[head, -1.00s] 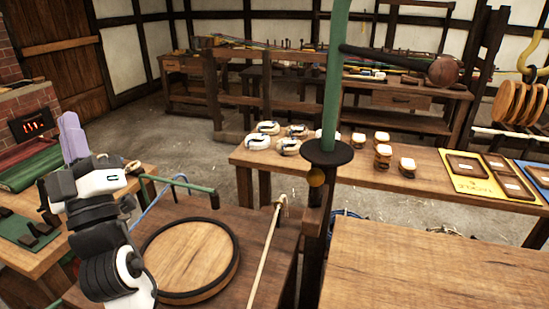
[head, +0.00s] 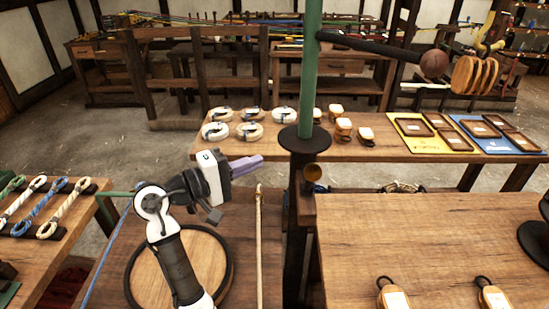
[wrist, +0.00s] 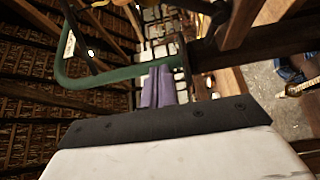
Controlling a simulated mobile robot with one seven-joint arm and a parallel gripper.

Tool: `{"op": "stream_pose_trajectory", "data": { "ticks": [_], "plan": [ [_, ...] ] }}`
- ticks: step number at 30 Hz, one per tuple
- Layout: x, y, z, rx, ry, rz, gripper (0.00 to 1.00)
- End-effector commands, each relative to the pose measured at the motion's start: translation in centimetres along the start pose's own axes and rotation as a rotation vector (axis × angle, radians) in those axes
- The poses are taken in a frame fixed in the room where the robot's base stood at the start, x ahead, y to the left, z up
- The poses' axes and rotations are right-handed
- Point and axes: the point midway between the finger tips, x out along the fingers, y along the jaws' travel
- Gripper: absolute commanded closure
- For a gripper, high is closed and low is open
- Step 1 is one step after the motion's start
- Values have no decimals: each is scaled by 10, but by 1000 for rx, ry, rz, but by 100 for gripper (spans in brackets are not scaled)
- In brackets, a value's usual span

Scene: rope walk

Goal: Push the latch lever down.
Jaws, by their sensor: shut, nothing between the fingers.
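The lever I take for the latch lever is a dark bar (head: 370,46) that runs right from the tall green post (head: 314,70). It ends in a round brown knob (head: 434,65) and slopes slightly down in the picture. My gripper (head: 258,161) has purple fingers and is shut and empty. It points right toward the post, left of it and lower in the picture than the lever, apart from both. The fingers also show in the wrist view (wrist: 160,88), in front of the green post (wrist: 120,74). I cannot make out the lever clearly there.
A dark disc (head: 303,139) rings the post's foot. A bench (head: 380,145) behind holds rope coils (head: 248,131), blocks and trays. A round wooden board (head: 205,262) lies under my arm. A wooden table (head: 430,240) is at right. Wooden sheaves (head: 475,74) hang beyond the knob.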

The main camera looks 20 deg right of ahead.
Motion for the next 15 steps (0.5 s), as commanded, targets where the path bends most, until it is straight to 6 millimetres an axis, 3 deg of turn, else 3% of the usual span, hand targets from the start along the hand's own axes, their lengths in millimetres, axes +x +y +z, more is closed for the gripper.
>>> {"op": "stream_pose_trajectory", "data": {
  "ticks": [4,15],
  "plan": [
    [8,-3,11,-27,-62,-13,100],
    [9,-4,12,-28,-66,-14,100]
  ]
}}
